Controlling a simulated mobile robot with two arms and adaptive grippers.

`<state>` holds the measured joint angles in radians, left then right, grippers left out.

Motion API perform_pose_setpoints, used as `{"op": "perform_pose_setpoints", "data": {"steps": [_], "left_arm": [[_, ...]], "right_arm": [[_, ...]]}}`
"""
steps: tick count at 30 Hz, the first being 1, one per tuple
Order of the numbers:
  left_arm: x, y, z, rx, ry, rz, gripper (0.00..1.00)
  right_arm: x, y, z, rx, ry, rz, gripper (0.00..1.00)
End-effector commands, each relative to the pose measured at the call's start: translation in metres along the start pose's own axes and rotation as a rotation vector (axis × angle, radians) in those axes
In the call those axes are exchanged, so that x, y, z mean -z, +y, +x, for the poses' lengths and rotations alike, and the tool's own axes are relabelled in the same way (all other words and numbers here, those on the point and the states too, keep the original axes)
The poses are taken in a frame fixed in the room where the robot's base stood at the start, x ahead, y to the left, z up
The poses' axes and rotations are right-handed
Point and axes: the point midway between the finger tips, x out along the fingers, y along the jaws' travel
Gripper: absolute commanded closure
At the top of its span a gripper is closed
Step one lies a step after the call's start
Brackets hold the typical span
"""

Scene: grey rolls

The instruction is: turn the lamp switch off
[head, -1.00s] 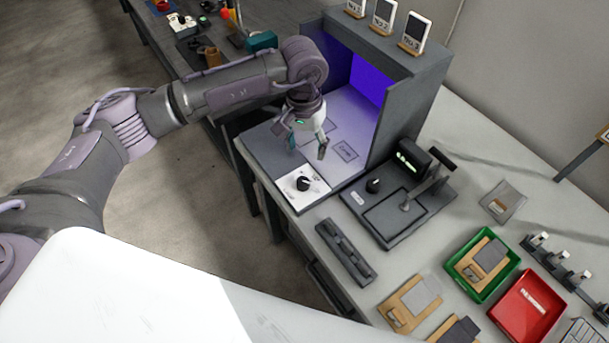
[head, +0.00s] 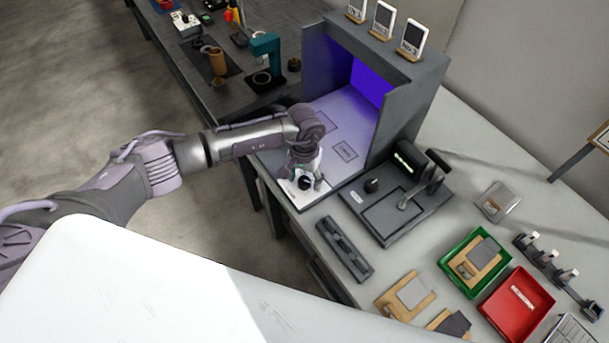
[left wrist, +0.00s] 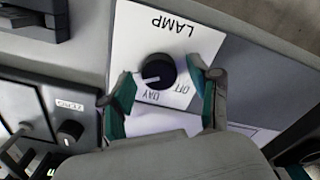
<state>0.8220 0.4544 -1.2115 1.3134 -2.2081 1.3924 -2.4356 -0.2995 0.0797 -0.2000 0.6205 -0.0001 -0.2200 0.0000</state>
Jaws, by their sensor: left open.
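The lamp switch is a black round knob (left wrist: 156,71) on a white plate marked LAMP (left wrist: 185,32), with OFF and DAY printed beside it in the left wrist view. The knob's white pointer line lies toward the left in that view, away from the OFF label. In the head view the knob (head: 305,183) sits at the front of the lit booth (head: 385,120), which glows violet inside. My left gripper (left wrist: 163,82) is open, with its two teal fingers on either side of the knob. I cannot tell whether they touch it. My right gripper is not in view.
Right of the booth stands a dark device with a lever (head: 408,190) and its own small knob (head: 371,185). A dark slotted holder (head: 344,248) lies in front. Green (head: 447,267) and red (head: 494,309) trays are farther right. Small framed displays stand on the booth top.

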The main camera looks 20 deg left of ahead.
Motion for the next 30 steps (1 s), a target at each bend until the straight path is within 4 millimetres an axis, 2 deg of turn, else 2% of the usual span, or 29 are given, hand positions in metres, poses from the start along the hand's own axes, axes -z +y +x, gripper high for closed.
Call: {"op": "perform_pose_setpoints", "data": {"steps": [7, 8, 18, 30], "left_arm": [[0.000, 0.000, 0.001, 0.000, 0.000, 0.000, 0.38], [0.000, 0.000, 0.001, 0.000, 0.000, 0.000, 0.41], [0.000, 0.000, 0.001, 0.000, 0.000, 0.000, 0.98], [0.000, -0.001, 0.003, 0.001, 0.001, -0.078, 0.98]], "right_arm": [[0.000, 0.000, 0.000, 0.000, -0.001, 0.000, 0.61], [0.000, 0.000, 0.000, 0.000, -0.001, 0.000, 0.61], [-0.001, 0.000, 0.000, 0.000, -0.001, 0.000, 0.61], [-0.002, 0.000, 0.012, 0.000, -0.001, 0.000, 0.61]]}}
